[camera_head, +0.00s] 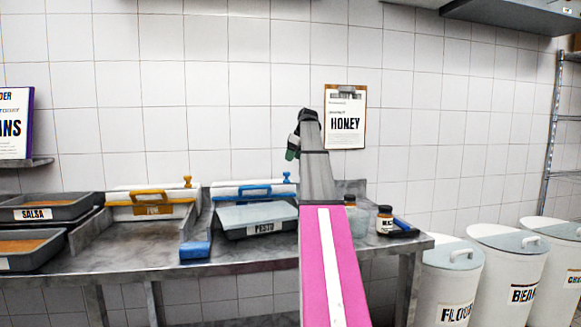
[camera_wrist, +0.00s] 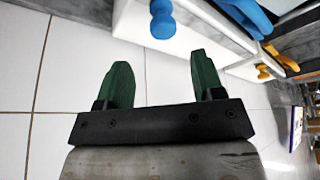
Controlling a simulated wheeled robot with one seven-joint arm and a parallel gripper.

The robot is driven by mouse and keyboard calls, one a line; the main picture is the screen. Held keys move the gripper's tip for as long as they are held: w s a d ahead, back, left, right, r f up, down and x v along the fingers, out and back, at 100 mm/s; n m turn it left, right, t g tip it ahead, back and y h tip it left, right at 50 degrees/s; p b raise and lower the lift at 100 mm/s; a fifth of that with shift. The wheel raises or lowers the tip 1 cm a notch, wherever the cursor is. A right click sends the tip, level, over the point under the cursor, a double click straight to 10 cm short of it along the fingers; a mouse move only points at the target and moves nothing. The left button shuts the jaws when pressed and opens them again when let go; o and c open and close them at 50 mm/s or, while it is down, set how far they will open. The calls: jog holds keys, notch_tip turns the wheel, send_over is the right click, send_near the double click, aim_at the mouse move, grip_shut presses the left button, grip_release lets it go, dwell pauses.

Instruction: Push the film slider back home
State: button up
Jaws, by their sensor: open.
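A white box (camera_head: 228,189) behind the PESTO tray carries a small blue knob (camera_head: 286,175) at its right end. The knob also shows near the top of the wrist view (camera_wrist: 162,20), on the white box's edge. It looks like a film slider's grip, but the track is not clear. A second white box (camera_head: 125,190) at left has an orange knob (camera_head: 187,181), also in the wrist view (camera_wrist: 263,72). My gripper (camera_head: 292,152), with green fingers, is above the blue knob. In the wrist view the fingers (camera_wrist: 160,80) are apart and empty, not touching the knob.
SALSA trays (camera_head: 48,213) are at left. Jars (camera_head: 385,220) stand right of my arm. The tiled wall (camera_head: 240,90) is close behind.

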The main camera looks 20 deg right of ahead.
jog(key=v, duration=0.3)
jog(key=shift+s+r, duration=0.1)
jog(key=shift+d, duration=0.15)
